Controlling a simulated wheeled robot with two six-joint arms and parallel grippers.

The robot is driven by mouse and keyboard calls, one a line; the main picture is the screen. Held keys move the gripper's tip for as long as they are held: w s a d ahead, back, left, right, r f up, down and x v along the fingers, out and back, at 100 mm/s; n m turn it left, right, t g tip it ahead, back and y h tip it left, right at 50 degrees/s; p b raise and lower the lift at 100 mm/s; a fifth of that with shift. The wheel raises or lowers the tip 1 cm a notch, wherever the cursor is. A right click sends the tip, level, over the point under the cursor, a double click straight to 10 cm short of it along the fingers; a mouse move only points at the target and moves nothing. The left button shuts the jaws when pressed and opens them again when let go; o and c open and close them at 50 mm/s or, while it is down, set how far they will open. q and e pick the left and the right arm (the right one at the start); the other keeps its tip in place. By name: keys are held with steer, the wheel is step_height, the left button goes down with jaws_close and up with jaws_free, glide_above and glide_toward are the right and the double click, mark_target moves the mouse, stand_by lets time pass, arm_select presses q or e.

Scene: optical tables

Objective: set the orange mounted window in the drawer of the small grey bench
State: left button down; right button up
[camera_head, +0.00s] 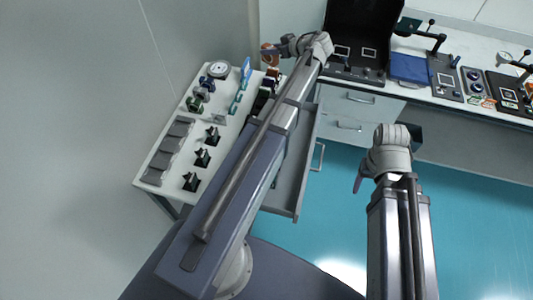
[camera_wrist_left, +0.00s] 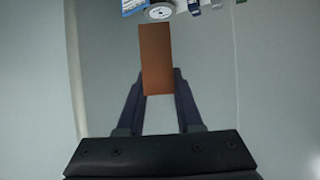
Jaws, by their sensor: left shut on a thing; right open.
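The orange mounted window (camera_head: 268,56) is held up at the far end of my left arm. In the left wrist view it is a flat orange-brown upright piece (camera_wrist_left: 155,60) between the fingers. My left gripper (camera_head: 277,48) is shut on it, above the far end of the small grey bench (camera_head: 222,143). The bench's drawer (camera_head: 298,185) is pulled out to the right. My left arm crosses over the bench and drawer and hides part of both. My right gripper (camera_head: 386,160) is open and empty, over the floor right of the drawer.
Black mounts (camera_head: 202,158), grey plates (camera_head: 170,150) and a round dial (camera_head: 218,69) stand on the small bench. A long table at the back bears an open black case (camera_head: 356,65), a blue pad (camera_head: 409,67) and several devices. The teal floor (camera_head: 330,220) is clear.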

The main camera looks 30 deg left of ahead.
arm_select(q)
steer(key=s+d+f+m+t+h+b, duration=0.1)
steer(key=d+f+m+t+h+b, duration=0.1)
steer(key=f+b, duration=0.5)
steer(key=d+f+m+t+h+b, duration=0.2)
steer(key=d+f+m+t+b, duration=0.3)
steer(key=f, duration=0.4)
steer(key=shift+s+d+m+b, duration=0.4)
steer(key=shift+d+m+b, duration=0.15)
steer(key=shift+b, duration=0.7)
step_height(320, 180, down, 18)
steer(key=b, duration=1.8)
steer(key=shift+f, duration=0.1)
steer(key=c, duration=0.6)
jaws_free()
steer(key=shift+o, duration=0.2)
